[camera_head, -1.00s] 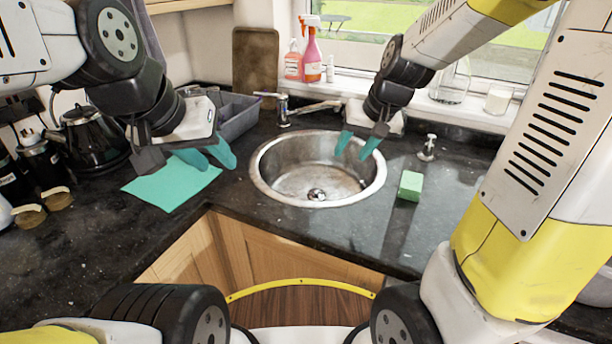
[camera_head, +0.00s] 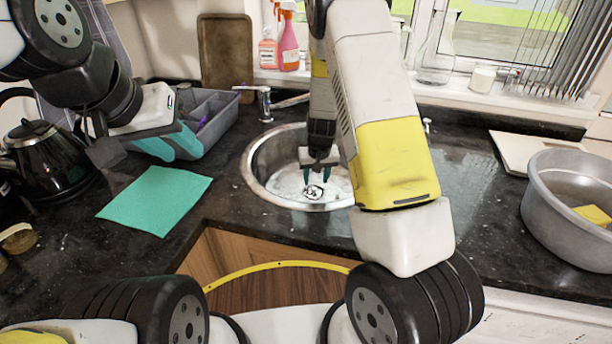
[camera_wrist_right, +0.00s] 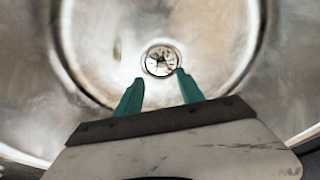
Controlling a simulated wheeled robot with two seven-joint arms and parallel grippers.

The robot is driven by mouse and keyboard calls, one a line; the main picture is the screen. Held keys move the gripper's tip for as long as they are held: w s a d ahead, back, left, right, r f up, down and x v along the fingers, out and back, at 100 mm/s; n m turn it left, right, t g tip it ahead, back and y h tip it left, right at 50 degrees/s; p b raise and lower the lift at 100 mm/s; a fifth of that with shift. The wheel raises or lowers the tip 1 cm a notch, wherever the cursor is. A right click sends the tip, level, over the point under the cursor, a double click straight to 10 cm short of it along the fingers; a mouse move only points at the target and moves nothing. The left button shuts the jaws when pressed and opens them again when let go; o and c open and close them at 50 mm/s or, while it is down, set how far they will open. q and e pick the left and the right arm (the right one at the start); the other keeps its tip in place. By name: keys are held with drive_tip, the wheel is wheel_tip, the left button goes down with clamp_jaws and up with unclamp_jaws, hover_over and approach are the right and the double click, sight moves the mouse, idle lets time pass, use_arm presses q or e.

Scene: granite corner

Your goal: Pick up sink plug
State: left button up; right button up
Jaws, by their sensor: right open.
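The sink plug (camera_head: 313,191) looks like a small round metal piece at the drain in the sink's floor. It also shows in the right wrist view (camera_wrist_right: 161,61), just beyond my fingertips. The round steel sink (camera_head: 262,172) is partly covered by my right arm. My right gripper (camera_head: 316,179) points down into the sink with its teal fingers apart and empty, above the plug. The same fingers show in the right wrist view (camera_wrist_right: 159,80); I cannot tell whether they touch the plug. My left gripper (camera_head: 170,150) is open and empty at the left, above the counter.
A tap (camera_head: 265,104) stands behind the sink. A grey caddy (camera_head: 218,118) and a teal cloth (camera_head: 156,200) are left of it. A kettle (camera_head: 45,155) stands far left. A grey basin (camera_head: 563,222) with a yellow sponge (camera_head: 593,215) is at right. The dark counter (camera_head: 480,215) before it is clear.

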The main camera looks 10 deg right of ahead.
sight(314, 188)
drive_tip(key=x, duration=0.4)
drive_tip(key=shift+a+f, duration=0.25)
drive_tip(key=shift+f, duration=0.05)
drive_tip(key=shift+c, duration=0.3)
clamp_jaws()
